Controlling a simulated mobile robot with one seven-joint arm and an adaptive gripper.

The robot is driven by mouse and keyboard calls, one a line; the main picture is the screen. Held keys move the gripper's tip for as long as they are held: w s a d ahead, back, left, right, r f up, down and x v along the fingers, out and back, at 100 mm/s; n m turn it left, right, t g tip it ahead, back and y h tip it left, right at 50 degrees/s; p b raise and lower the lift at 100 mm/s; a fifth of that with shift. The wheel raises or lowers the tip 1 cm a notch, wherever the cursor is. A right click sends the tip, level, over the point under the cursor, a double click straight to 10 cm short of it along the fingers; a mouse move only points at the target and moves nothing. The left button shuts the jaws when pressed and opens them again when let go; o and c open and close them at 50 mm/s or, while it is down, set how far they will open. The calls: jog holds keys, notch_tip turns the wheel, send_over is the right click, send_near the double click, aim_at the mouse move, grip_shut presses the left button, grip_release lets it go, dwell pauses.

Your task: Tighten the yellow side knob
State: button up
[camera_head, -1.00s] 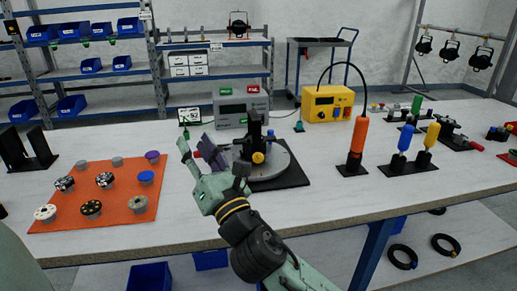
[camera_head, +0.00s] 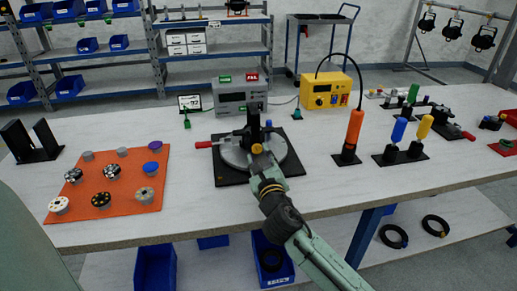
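The yellow side knob (camera_head: 257,148) is on the near side of a black upright fixture (camera_head: 253,122). The fixture stands on a round grey plate (camera_head: 289,163) over a black base (camera_head: 229,179). A red-handled lever (camera_head: 204,145) sticks out from the plate's left side. My gripper (camera_head: 262,162) is just in front of and below the knob, pointing away from the camera. Its fingers are mostly hidden by my wrist, so I cannot tell whether they touch the knob or how far apart they are.
An orange mat (camera_head: 133,202) with several small round parts lies to the left. An orange driver (camera_head: 353,132) stands to the right, near blue (camera_head: 398,130) and yellow (camera_head: 424,127) handled tools. A grey box (camera_head: 239,96) and a yellow box (camera_head: 325,91) stand behind.

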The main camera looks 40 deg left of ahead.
jog(key=shift+x, duration=1.05)
grip_shut()
